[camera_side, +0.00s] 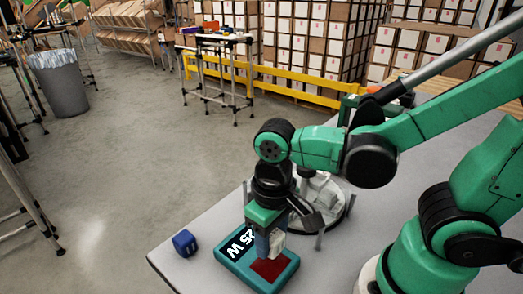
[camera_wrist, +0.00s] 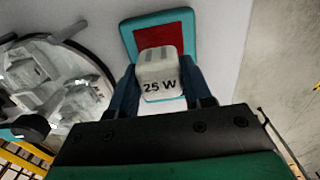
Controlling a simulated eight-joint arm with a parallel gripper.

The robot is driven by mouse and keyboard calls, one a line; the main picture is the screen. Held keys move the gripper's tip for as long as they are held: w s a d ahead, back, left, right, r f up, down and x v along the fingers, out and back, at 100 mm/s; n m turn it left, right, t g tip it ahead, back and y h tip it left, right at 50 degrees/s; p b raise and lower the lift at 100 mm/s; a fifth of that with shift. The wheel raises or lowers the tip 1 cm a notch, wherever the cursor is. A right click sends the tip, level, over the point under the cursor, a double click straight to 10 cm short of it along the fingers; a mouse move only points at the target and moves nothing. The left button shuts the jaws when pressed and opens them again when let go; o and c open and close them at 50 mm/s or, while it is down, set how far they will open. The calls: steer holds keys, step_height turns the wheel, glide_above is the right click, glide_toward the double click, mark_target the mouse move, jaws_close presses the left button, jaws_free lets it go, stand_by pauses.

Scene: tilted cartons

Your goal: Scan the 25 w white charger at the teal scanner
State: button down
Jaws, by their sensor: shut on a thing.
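My gripper (camera_side: 268,238) is shut on the white charger, which carries the dark print "25 W" in the wrist view (camera_wrist: 158,74). The charger (camera_side: 277,243) is partly hidden by my fingers in the side view. The teal scanner (camera_side: 241,258) lies flat on the table, with a dark red window (camera_side: 269,270) and a black label reading "25 W". In the wrist view the charger overlaps the scanner (camera_wrist: 128,40) and its red window (camera_wrist: 157,36). I cannot tell whether the charger touches the scanner.
The table's left edge is close to the cube.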

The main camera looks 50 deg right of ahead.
steer(key=shift+f, duration=0.25)
steer(key=shift+r, duration=3)
